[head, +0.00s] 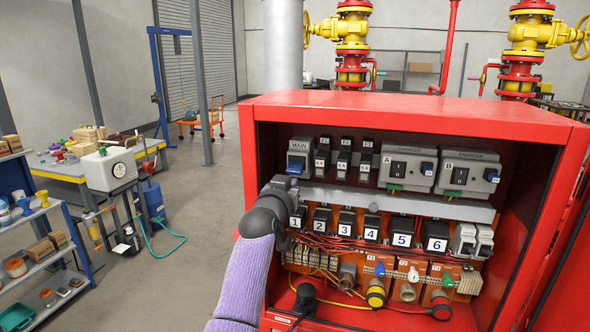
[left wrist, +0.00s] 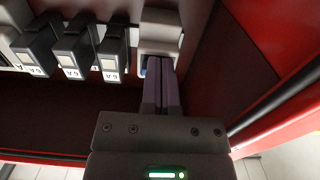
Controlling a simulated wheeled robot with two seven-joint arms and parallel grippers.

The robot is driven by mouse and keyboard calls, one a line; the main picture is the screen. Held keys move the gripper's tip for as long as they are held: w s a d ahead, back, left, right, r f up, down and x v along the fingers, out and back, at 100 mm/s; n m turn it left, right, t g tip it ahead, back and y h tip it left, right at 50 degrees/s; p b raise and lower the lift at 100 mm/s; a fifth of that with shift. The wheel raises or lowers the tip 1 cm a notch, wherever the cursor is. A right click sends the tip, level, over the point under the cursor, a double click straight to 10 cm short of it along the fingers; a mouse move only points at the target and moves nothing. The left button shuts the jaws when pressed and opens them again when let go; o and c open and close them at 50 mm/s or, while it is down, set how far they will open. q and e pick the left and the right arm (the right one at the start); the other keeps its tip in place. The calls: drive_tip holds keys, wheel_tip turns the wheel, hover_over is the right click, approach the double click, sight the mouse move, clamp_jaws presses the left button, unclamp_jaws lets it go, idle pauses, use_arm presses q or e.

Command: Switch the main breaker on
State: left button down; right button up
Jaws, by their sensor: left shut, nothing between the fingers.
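The main breaker (head: 299,152) is a grey module labelled MAIN at the upper left inside the red cabinet. Its blue lever (head: 293,169) shows low on its front. My left gripper (head: 287,182) reaches in from below, just under the lever; the fingers are hard to make out in the head view. In the left wrist view, the closed fingers (left wrist: 163,66) point at the breaker (left wrist: 158,32) and overlap its front. A bit of the blue lever (left wrist: 151,64) shows beside them; the rest is hidden. I cannot tell whether they touch. My right gripper is not in view.
The red cabinet (head: 420,115) walls are close around my left arm. Small breakers (left wrist: 73,57) stand beside the main breaker. Controllers A (head: 407,171) and B (head: 468,176) are to the right. Numbered relays and wires lie below the grey duct (head: 400,203).

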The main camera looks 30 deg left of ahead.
use_arm(q)
drive_tip(key=shift+r, duration=0.15)
idle(0.3)
drive_tip(key=shift+s+r+p, duration=0.2)
drive_tip(key=shift+r+p, duration=1.35)
drive_tip(key=shift+p, duration=0.15)
drive_tip(key=p, duration=0.6)
approach(296, 163)
drive_tip(key=s, duration=0.2)
drive_tip(key=shift+w+d+f, duration=0.15)
drive_tip(key=shift+f, duration=0.2)
